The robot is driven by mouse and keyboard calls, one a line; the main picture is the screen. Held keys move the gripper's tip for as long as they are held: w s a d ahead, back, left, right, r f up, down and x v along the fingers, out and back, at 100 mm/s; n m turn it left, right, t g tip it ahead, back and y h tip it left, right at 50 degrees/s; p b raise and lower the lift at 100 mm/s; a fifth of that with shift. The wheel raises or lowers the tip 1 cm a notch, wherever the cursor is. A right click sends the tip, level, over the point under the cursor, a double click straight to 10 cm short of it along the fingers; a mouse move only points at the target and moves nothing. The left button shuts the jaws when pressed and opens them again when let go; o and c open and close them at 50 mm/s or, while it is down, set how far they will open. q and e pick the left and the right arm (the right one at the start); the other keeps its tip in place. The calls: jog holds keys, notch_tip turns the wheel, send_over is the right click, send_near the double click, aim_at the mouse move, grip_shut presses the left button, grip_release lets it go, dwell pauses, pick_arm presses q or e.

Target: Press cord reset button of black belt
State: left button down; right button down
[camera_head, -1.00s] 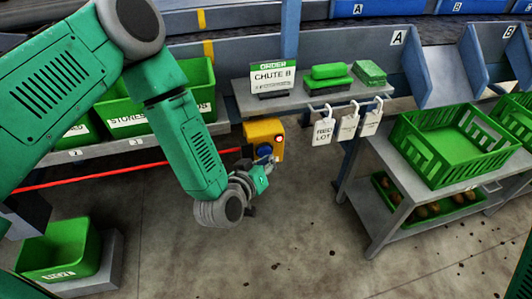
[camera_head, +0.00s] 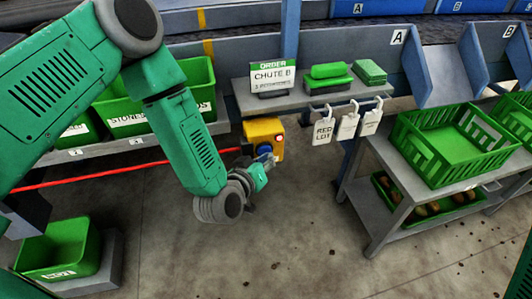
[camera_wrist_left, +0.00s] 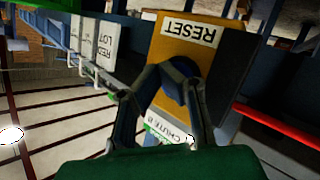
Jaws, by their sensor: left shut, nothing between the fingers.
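The yellow cord-switch box (camera_head: 251,130) hangs below the grey shelf, with a lit red lamp (camera_head: 279,138) and a blue button (camera_head: 264,149) on its face. The red cord (camera_head: 120,174) runs left from it. My left gripper (camera_head: 270,160) is shut and empty, its tips just in front of the button; contact cannot be told. My right gripper is not in view.
White tags, one reading RED LOT (camera_head: 323,131), hang from the shelf (camera_head: 236,98) right of the box. A CHUTE B sign (camera_head: 272,77) stands on it. A grey table (camera_head: 388,185) holds a green crate (camera_head: 430,165) at right. Green bins (camera_head: 205,85) stand at left.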

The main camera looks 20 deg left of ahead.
pick_arm(q)
jog(key=shift+w+a, duration=0.1)
jog(key=shift+w, duration=0.1)
jog(key=shift+r, duration=0.1)
jog(key=shift+s+d, duration=0.55)
jog(key=shift+s, duration=0.25)
jog(key=shift+s+d+p, duration=0.4)
jog(key=shift+s+d, duration=0.35)
jog(key=shift+s, duration=0.3)
jog(key=shift+s+d+p, duration=0.4)
jog(key=shift+s+d, duration=0.3)
jog(key=shift+s, duration=0.35)
